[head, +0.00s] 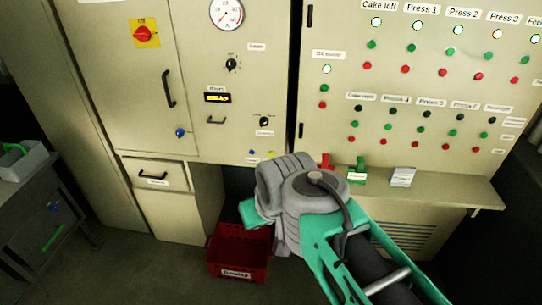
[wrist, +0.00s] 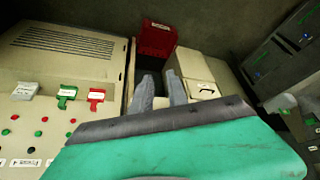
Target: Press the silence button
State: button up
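I cannot pick out a button marked silence, as most small labels are too small to read. A small blue button (head: 251,152) and a small yellow button (head: 270,153) sit low on the middle cabinet door, just above my arm's wrist. In the wrist view, which looks upside down, my gripper (wrist: 160,90) shows two grey fingers with a gap between them, open and empty. They point toward the gap between the cabinets and touch no button. In the head view my arm hides the fingers.
The right panel (head: 440,85) carries rows of green, red and black buttons above a ledge (head: 455,187). Red and green (head: 358,170) items stand on the ledge. A red crate (head: 238,252) is on the floor. A grey trolley (head: 45,215) stands at left.

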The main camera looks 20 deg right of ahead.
grip_shut()
dwell(1.3)
notch_tip(320, 180, down, 6)
jog(key=b, duration=0.4)
jog(key=shift+s+g+b, duration=0.15)
jog(key=shift+g+b, duration=0.15)
jog(key=shift+b, duration=0.1)
